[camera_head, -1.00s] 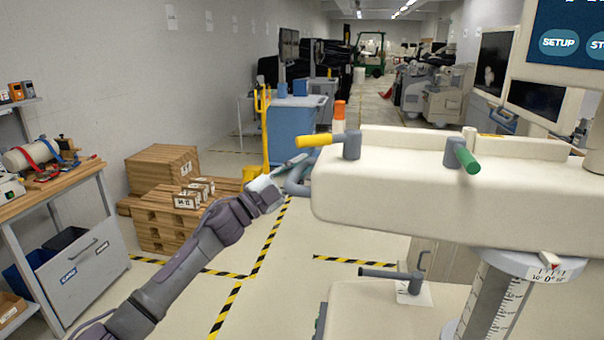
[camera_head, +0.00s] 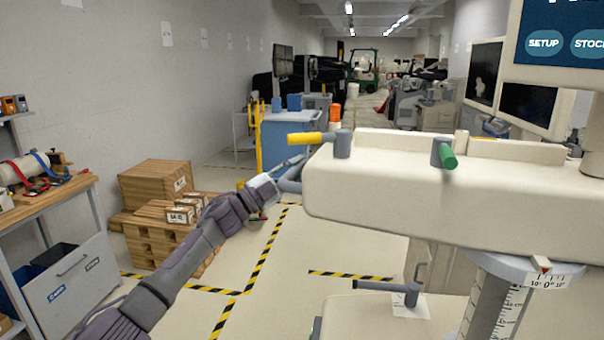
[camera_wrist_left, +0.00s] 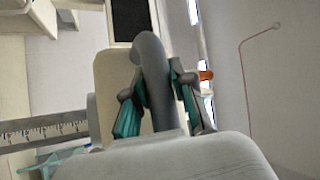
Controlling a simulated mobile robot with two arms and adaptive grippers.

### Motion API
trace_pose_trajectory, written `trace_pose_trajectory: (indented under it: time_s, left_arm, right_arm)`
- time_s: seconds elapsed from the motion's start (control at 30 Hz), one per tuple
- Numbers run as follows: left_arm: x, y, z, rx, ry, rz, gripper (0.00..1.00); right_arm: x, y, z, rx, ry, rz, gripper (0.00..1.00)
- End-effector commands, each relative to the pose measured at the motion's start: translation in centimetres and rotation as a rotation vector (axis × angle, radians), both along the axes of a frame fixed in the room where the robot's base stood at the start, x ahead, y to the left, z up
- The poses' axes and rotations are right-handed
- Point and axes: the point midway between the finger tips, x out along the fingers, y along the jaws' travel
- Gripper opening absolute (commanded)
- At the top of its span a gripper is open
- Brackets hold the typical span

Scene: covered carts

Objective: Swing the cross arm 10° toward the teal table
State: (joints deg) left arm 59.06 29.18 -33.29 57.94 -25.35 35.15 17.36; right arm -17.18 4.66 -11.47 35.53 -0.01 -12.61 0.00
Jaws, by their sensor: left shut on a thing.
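My left gripper (camera_head: 287,168) is at that handle. In the left wrist view, the grey curved handle (camera_wrist_left: 154,85) passes between the teal-padded fingers of the gripper (camera_wrist_left: 158,108), which is shut on it. The red pointer (camera_head: 542,264) stands near 0° on the angle scale (camera_head: 550,281). I cannot make out a teal table. My right gripper is out of view.
A graduated column (camera_head: 490,310) stands under the cross arm. A blue cart (camera_head: 291,140) stands behind its left end. Pallets with boxes (camera_head: 165,240) and a wooden workbench (camera_head: 50,205) are at left. Striped floor tape marks open floor between them.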

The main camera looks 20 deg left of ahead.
Motion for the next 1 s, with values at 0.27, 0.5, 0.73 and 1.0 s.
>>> trace_pose_trajectory:
  time_s: [0.27,0.5,0.73,1.0]
  left_arm:
    - [0.1,0.4,-0.5,0.0,0.009,0.005,0.0]
    - [0.0,0.1,-0.5,0.001,0.008,0.001,0.49]
    - [0.0,0.1,-0.4,0.002,0.006,-0.001,0.49]
    - [-1.4,1.4,-1.2,0.003,0.006,0.0,0.49]
  right_arm:
    - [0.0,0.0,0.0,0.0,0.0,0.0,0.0]
    - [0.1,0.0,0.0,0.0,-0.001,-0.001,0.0]
    - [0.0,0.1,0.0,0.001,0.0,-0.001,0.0]
    - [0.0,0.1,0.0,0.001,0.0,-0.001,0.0]
